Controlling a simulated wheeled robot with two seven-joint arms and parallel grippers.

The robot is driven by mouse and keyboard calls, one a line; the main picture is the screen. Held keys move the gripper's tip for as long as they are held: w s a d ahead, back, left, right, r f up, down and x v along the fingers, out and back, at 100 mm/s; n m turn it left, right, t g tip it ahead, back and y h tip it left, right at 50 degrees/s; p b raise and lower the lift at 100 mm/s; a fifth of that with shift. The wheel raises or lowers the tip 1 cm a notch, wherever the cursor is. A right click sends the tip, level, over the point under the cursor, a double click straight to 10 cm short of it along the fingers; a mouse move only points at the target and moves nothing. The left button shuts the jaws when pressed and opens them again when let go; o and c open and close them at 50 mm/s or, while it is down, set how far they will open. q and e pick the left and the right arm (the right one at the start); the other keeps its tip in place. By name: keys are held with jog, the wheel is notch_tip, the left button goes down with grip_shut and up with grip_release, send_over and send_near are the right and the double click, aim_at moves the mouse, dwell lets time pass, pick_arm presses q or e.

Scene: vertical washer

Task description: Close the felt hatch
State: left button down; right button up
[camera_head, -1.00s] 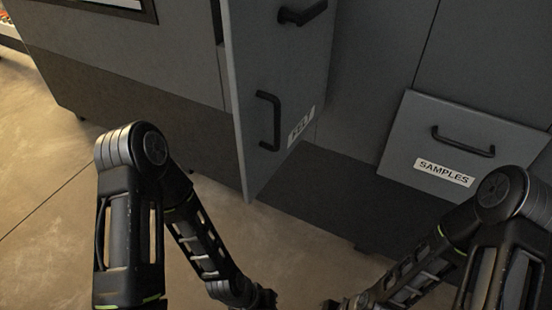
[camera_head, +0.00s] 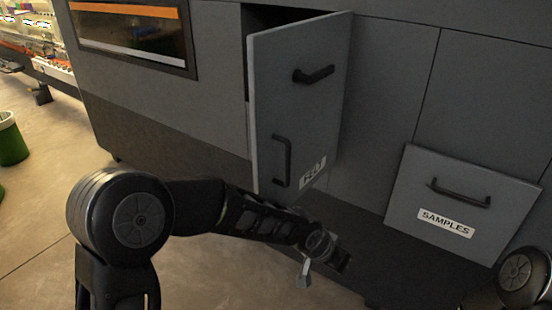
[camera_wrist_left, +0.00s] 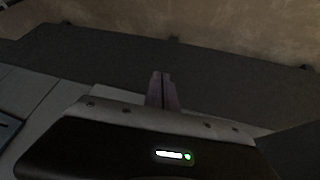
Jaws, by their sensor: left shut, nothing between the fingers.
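The felt hatch (camera_head: 300,110) is a grey door with two black handles and a partly hidden label, in the middle of the head view. It stands open, swung out from the dark grey machine. My left forearm passes in front of its lower edge, and the left gripper's end is below and right of the hatch, low by the machine's base. In the left wrist view the left gripper's fingers (camera_wrist_left: 162,76) are together and empty. Contact with the hatch cannot be told. My right gripper is out of view; only part of the right arm shows at lower right.
The samples hatch (camera_head: 450,200) is tilted outward to the right of the felt hatch. A window with an orange strip (camera_head: 135,35) is at upper left. A green bin (camera_head: 12,143) stands at the far left.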

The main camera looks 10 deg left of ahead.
pick_arm(q)
jog(key=w+a+r+m+t+y, duration=0.1)
jog(key=w+r, duration=0.1)
jog(key=r, duration=0.6)
jog(key=w+a+r+t+y, duration=0.1)
jog(key=w+r, duration=0.1)
jog(key=r, duration=0.6)
jog(key=s+a+r+n+y, duration=0.1)
jog(key=a+r+n+y, duration=0.2)
jog(key=a+r, duration=0.9)
notch_tip(320, 180, up, 4)
jog(key=y, duration=0.2)
jog(key=shift+s+a+y+p, duration=0.3)
jog(key=shift+s+a+y, duration=0.05)
jog(key=shift+a+y, duration=0.05)
jog(key=shift+w+f, duration=0.1)
jog(key=p, duration=0.2)
send_near(272, 166)
jog(key=x, duration=0.4)
jog(key=shift+w+f, duration=0.15)
jog(key=shift+f, duration=0.2)
jog(key=shift+a, duration=0.15)
